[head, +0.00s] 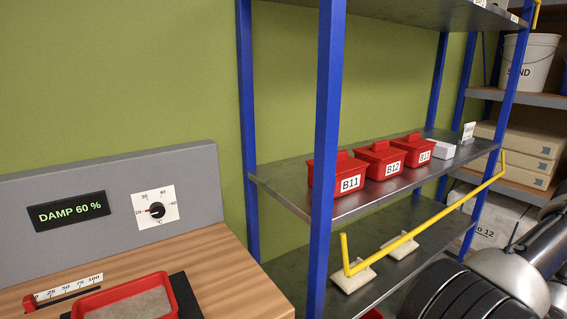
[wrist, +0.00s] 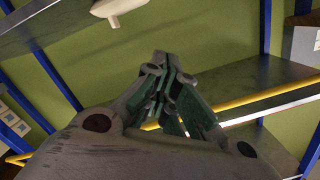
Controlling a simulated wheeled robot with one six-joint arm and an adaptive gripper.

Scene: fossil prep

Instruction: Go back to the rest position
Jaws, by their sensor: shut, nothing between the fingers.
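My gripper (wrist: 165,62) is shut and empty in the wrist view, its fingertips together in front of the green wall and the shelf. The gripper itself is not in the head view; part of my arm (head: 515,270) shows there at the lower right, in front of the rack.
A blue-posted rack holds red bins B11 (head: 337,175), B12 (head: 380,161) and B13 (head: 414,148) on its middle shelf (head: 345,208). A yellow rail (head: 430,226) runs along its front. At left, a wooden bench (head: 225,262) carries a red tray (head: 125,300) and a dial (head: 156,209).

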